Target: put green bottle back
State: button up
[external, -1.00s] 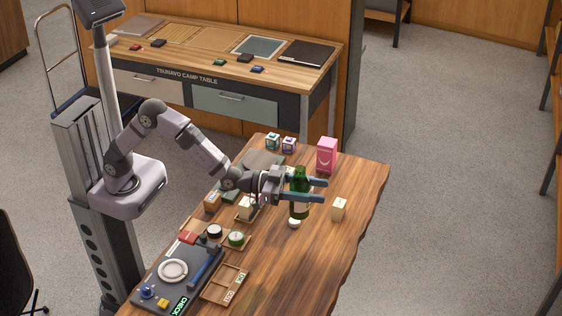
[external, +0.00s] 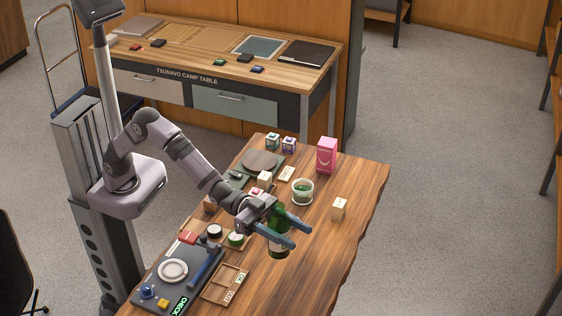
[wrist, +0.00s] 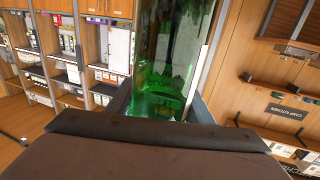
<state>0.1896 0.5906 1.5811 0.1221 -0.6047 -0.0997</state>
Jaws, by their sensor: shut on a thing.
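The green bottle (external: 279,246) is between the two blue-grey fingers of my gripper (external: 299,236), over the front middle of the wooden table. My gripper is shut on it. The bottle looks roughly upright, with a pale label low on its side. My fingers hide part of its middle. I cannot tell whether its base touches the table. In the wrist view the green glass (wrist: 172,60) fills the space between the jaws.
A white pot with green inside (external: 302,191), a pink carton (external: 327,155) and a pale wooden block (external: 339,209) stand behind. A compartmented wooden tray (external: 226,284) and a dark panel (external: 205,262) lie to the left. The table's right front (external: 320,270) is clear.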

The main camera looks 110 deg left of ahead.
aim_at(287, 256)
notch_tip(287, 256, down, 7)
jog(key=shift+r, duration=0.2)
dwell(0.3)
jog(key=shift+f, duration=0.1)
jog(key=shift+f+p, duration=0.3)
jog(key=shift+f, duration=1.4)
jog(key=shift+f, duration=0.15)
jog(key=o, duration=1.2)
